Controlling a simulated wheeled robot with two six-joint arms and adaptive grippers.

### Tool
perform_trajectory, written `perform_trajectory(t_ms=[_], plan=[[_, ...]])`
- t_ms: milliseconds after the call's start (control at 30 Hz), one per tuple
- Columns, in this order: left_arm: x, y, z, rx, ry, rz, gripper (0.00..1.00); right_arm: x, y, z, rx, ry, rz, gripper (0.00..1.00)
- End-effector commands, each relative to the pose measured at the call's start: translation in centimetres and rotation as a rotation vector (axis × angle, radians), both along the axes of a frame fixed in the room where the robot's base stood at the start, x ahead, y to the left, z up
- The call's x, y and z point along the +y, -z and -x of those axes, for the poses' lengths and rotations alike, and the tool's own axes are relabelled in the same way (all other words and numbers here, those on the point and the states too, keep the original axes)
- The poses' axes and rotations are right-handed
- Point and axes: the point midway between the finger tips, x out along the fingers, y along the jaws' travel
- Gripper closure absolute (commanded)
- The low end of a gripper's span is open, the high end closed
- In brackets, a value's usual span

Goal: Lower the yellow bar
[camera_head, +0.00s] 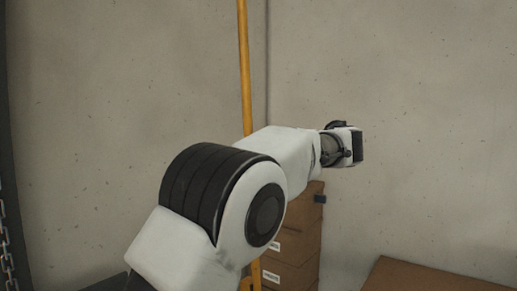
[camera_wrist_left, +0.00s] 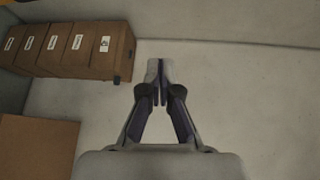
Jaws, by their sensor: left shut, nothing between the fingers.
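The yellow bar (camera_head: 244,70) stands nearly upright in the head view, left of centre. Its top runs out of the picture, and my left arm hides its middle. A short piece shows again below the arm. My left arm crosses in front of the bar, and its wrist end is to the right of the bar. In the left wrist view my left gripper (camera_wrist_left: 159,70) is shut and empty, with its fingertips together. The bar is not seen in that view, and I see no contact with it. My right gripper is not in view.
A stack of brown labelled boxes (camera_head: 290,250) stands below my wrist; it also shows in the left wrist view (camera_wrist_left: 75,48). A brown flat-topped surface (camera_head: 420,277) is at the lower right. A chain (camera_head: 5,245) hangs at the left edge. A bare wall is behind.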

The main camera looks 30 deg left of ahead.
Motion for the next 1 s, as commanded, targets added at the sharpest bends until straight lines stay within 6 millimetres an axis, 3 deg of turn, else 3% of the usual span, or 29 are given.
perform_trajectory(t_ms=[33,100,200,433,800,867,1000], plan=[[-0.3,-5.4,1.4,-0.066,-0.005,-0.017,1.0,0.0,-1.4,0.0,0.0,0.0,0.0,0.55],[-0.6,-9.8,3.1,-0.131,-0.011,-0.035,1.0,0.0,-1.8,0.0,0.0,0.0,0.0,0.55],[-0.8,-12.6,4.3,-0.174,-0.013,-0.045,1.0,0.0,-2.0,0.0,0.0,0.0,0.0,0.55],[1.0,-13.1,3.2,-0.177,-0.013,-0.044,1.0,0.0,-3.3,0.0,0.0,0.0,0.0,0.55],[7.6,-13.6,-1.5,-0.175,-0.013,-0.043,1.0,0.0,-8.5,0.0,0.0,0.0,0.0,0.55],[7.7,-13.0,-0.3,-0.177,-0.012,-0.045,1.0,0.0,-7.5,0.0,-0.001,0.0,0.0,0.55],[8.2,-12.8,1.5,-0.175,-0.012,-0.045,1.0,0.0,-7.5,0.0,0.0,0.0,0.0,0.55]])
